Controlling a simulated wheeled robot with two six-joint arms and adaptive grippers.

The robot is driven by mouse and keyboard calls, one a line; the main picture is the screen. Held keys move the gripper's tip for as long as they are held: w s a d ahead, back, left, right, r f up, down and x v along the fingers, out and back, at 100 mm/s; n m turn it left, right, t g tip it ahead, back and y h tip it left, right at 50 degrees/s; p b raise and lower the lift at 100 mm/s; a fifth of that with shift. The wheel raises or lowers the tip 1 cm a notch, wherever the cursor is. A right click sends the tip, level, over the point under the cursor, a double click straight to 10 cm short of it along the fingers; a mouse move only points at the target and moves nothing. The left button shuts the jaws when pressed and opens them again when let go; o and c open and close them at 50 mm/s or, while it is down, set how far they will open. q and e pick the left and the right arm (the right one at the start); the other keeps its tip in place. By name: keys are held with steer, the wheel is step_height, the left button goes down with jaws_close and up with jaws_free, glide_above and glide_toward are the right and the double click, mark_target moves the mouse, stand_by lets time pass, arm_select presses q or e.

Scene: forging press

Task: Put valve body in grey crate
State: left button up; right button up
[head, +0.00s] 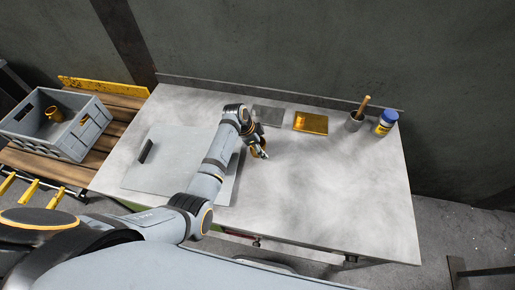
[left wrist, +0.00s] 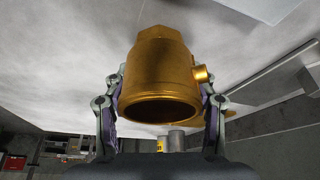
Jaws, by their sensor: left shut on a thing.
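A brass valve body (left wrist: 160,80) fills the middle of the left wrist view, its round open end facing the camera and a small side port on its right. My left gripper (left wrist: 163,88) has a finger on each side of it and is shut on it. In the head view my left gripper (head: 259,150) is over the middle of the table; the valve body is mostly hidden there. The grey crate (head: 78,147) stands at the far left, with a brass part (head: 54,114) inside it. My right gripper is not in view.
The crate stands on a wooden pallet (head: 125,101) left of the table (head: 330,205). A grey plate (head: 165,175) lies on the table's left. A brass-coloured tray (head: 311,123), a grey cup (head: 353,123) with a wooden handle and a blue-lidded jar (head: 385,123) line the back. The table's right is clear.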

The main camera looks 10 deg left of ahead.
arm_select(q)
steer(key=shift+c, duration=1.3)
steer(key=shift+r, duration=0.2)
step_height(320, 180, up, 2)
steer(key=shift+w+r+b, duration=0.1)
steer(key=shift+r+b, duration=0.15)
steer(key=shift+b, duration=0.35)
steer(key=s+a+r+b, duration=0.1)
steer(key=s+a+r, duration=0.3)
steer(key=s+r, duration=0.6)
steer(key=s, duration=0.3)
steer(key=shift+s, duration=0.3)
